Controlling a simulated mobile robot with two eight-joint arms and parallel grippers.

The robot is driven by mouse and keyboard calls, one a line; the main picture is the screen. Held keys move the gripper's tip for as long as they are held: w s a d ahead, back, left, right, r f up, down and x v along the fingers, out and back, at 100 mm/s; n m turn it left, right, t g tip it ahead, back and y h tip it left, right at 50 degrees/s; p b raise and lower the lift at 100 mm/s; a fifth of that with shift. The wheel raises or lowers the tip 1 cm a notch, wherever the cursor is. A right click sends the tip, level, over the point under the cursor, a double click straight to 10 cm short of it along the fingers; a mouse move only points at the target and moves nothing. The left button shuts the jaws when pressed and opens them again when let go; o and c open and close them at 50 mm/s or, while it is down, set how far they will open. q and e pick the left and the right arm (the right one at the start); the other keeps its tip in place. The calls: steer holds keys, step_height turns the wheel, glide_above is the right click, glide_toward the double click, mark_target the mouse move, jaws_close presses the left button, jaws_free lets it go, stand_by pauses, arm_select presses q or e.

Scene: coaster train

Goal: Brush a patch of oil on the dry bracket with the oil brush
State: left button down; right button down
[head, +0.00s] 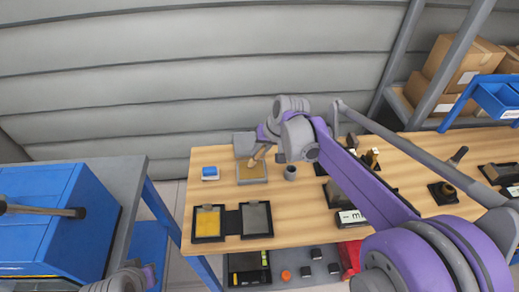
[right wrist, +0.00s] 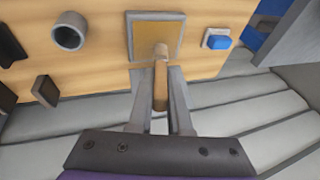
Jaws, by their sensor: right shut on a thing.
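My right gripper (right wrist: 160,95) is shut on the oil brush (right wrist: 160,83), holding it by its wooden handle. In the head view the brush (head: 258,156) points down at the shallow square tray (head: 252,180) with a yellow-brown inside. Its tip appears over or in the tray; contact cannot be told. Nearer on the bench lie two dark-framed plates: one with a yellow face (head: 208,221), and a plain grey one (head: 256,219), which looks like the dry bracket. Part of my left arm shows at the bottom left, without its fingers.
A grey cup (head: 290,173) stands right of the tray and a blue-and-white block (head: 210,173) left of it. Several dark fixtures stand on the right of the wooden bench (head: 300,240). A blue cabinet (head: 45,190) is at the left. A corrugated wall rises behind.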

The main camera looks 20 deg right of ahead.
arm_select(q)
steer(key=shift+s+f+b, duration=0.25)
steer(key=shift+f+b, duration=0.1)
steer(key=shift+f, duration=0.2)
arm_select(e)
steer(key=shift+f, duration=0.7)
stand_by(0.8)
arm_select(q)
steer(key=shift+r, duration=0.1)
arm_select(e)
steer(key=shift+r, duration=0.1)
